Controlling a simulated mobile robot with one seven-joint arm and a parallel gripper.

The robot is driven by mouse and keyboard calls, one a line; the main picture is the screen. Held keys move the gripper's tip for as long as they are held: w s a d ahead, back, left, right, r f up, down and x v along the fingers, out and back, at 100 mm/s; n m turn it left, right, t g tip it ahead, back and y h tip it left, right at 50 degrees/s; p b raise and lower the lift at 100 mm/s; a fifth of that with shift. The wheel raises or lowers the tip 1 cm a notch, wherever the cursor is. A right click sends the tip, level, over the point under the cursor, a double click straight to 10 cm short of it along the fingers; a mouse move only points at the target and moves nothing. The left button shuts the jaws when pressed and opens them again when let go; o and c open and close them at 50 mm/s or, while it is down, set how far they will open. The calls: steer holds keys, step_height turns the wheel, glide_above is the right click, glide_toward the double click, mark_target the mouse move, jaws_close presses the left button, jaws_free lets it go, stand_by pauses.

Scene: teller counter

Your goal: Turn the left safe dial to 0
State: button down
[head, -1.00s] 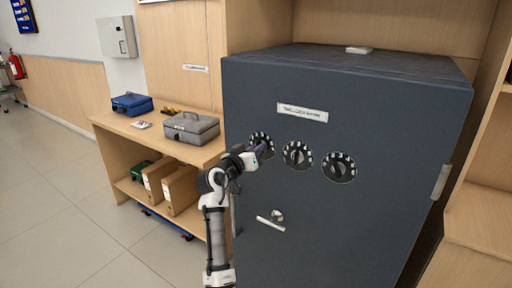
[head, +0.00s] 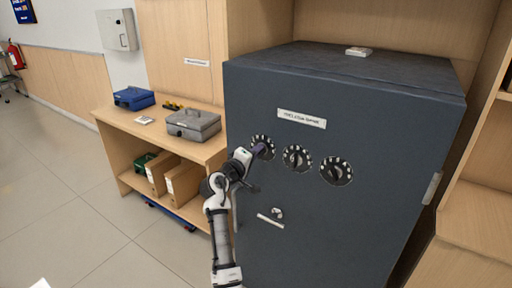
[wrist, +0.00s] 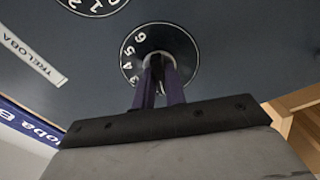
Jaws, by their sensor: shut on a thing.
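The left safe dial (head: 266,138) is a black disc with white marks on the dark blue-grey safe door. My gripper (head: 261,149) reaches it from the lower left and partly covers it. In the wrist view the left dial (wrist: 133,68) shows the digits 3, 4, 5 and 6 along its upper left rim. The two fingers of my gripper (wrist: 159,68) are shut on the dial's central knob, which they mostly hide. The rest of the digits and the pointer cannot be read.
The middle dial (head: 297,158) and right dial (head: 337,171) sit close by on the safe door (head: 370,225). A handle (head: 271,220) is below them. A wooden shelf unit (head: 130,125) with a grey cash box (head: 193,124) stands left.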

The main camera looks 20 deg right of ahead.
steer(key=shift+n+p, duration=1.05)
steer(key=shift+n, duration=0.65)
steer(key=shift+f, duration=0.1)
steer(key=c, duration=1.4)
jaws_free()
steer(key=shift+c, duration=0.2)
steer(key=shift+a, duration=0.1)
steer(key=b+v, duration=0.3)
steer(key=v, duration=1)
steer(key=shift+s+a, duration=0.25)
